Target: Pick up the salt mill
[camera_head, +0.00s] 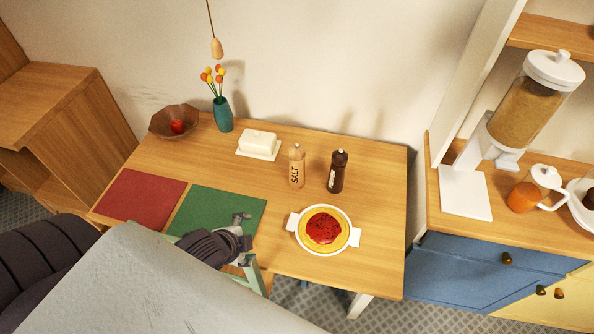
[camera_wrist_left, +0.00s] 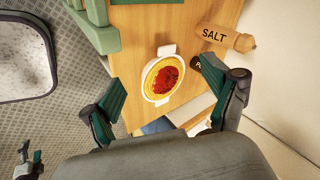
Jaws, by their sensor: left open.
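The salt mill (camera_head: 297,167) is light wood with dark "SALT" lettering. It stands upright on the wooden table (camera_head: 375,225), left of the dark pepper mill (camera_head: 337,172). In the left wrist view the salt mill (camera_wrist_left: 226,37) is at the upper right, beyond the fingers. The pepper mill there is partly hidden by a finger. My left gripper (camera_head: 243,228) is over the near right part of the green mat, to the left of and nearer than the salt mill. Its fingers (camera_wrist_left: 172,97) are apart and empty. What seems to be my right gripper (camera_wrist_left: 28,160) is small at lower left.
A white dish with red-topped food (camera_head: 324,230) sits near the table's front. A butter dish (camera_head: 259,144), teal vase (camera_head: 223,114) and wooden bowl (camera_head: 160,122) stand behind. A red mat (camera_head: 140,199) lies left of the green mat (camera_head: 205,208). A pendant hangs above.

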